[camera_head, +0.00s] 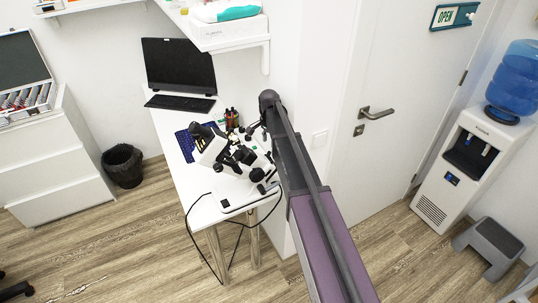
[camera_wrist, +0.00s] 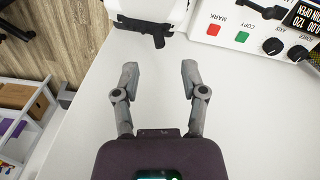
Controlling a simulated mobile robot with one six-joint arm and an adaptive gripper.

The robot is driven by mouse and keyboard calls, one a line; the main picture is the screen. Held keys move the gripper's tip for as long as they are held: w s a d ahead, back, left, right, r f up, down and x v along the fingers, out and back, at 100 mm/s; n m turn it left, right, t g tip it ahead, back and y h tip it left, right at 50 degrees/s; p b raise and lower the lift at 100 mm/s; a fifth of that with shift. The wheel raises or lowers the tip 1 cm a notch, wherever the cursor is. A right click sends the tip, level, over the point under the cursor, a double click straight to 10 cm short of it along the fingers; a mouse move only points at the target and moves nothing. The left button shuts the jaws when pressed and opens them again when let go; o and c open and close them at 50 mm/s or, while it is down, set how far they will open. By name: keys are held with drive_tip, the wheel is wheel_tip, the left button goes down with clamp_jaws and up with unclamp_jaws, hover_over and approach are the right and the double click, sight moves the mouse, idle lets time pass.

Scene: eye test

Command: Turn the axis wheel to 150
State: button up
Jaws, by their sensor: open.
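In the wrist view, my gripper (camera_wrist: 158,78) is open, with nothing between its two grey fingers. It is over the bare white desk top (camera_wrist: 235,105). A white panel at the upper right bears a red MARK button (camera_wrist: 214,29), a green COPY button (camera_wrist: 242,37) and two black knobs. A dark display (camera_wrist: 303,17) seems to read 120 and is cut off. My gripper is apart from both knobs.
In the wrist view, a black instrument part (camera_wrist: 145,29) is ahead of the fingers. Cables hang off the desk's front.

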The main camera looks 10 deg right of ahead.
sight(269, 154)
drive_tip(key=shift+f+b, duration=2.3)
drive_tip(key=shift+f, duration=0.3)
clamp_jaws()
